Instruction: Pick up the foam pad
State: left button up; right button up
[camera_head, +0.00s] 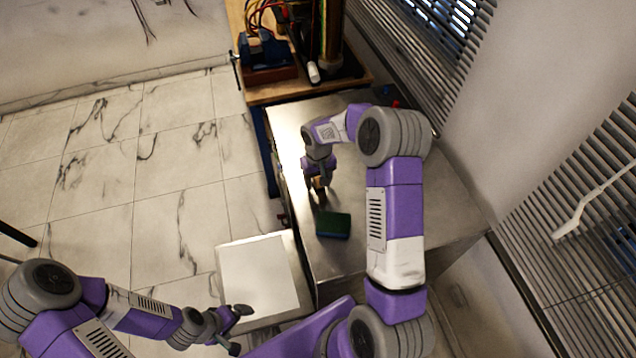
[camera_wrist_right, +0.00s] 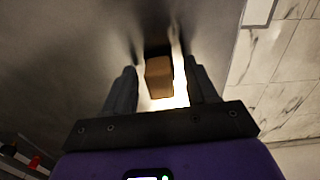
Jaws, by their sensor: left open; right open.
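A green, flat-sided block (camera_head: 333,225) lies on the metal bench top. A small tan block (camera_head: 319,184) is at my right gripper (camera_head: 317,190). In the right wrist view the tan block (camera_wrist_right: 159,77) shows between the two dark fingers (camera_wrist_right: 160,80), with a gap on each side. I cannot tell for certain which of the two blocks is the foam pad. My right gripper is open and points down at the bench, beyond the green block. My left gripper (camera_head: 240,329) is open and empty at the lower left, beside the pale square surface.
The metal bench (camera_head: 445,195) has bare room right of my right arm. A pale square-topped stand (camera_head: 262,275) adjoins its left side. A wooden table (camera_head: 270,92) with a blue vise (camera_head: 265,52) and wired gear stands at the far end. Window blinds (camera_head: 420,45) line the right wall.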

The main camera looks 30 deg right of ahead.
aim_at(318, 178)
jog(key=shift+r, duration=0.1)
jog(key=c, duration=1)
jog(key=shift+r, duration=0.1)
jog(key=shift+c, duration=0.2)
notch_tip(318, 178, up, 10)
jog(key=shift+f+p, duration=0.1)
jog(key=shift+p, duration=0.5)
jog(key=o, duration=0.4)
jog(key=shift+c, duration=1.5)
